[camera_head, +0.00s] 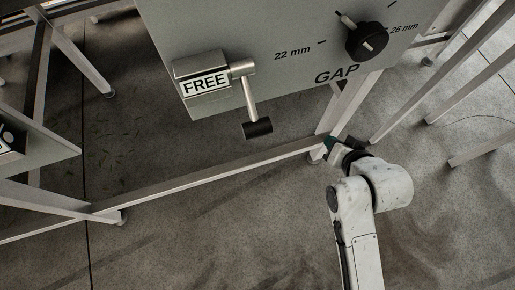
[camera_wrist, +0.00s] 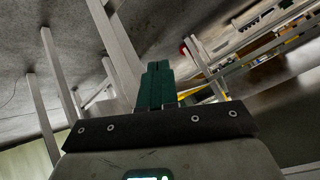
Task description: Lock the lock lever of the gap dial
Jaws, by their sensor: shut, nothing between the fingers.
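The lock lever (camera_head: 251,98) is a metal arm with a black end grip, hanging down from a pivot on a metal block. The block bears a label reading FREE (camera_head: 206,84). The black gap dial (camera_head: 367,41) sits to the right on the same grey panel, between the 22 mm and 26 mm marks. My gripper (camera_head: 330,145) is below and right of the lever, apart from it and partly hidden by my arm. In the wrist view my gripper (camera_wrist: 157,72) shows its dark green fingers shut together and empty. The lever does not show in the wrist view.
The grey panel (camera_head: 290,20) stands above a frame of pale metal legs and a long low rail (camera_head: 220,175). A frame leg (camera_head: 350,105) rises close to my gripper. The floor in front is clear. Frame posts (camera_wrist: 60,85) fill the wrist view's left side.

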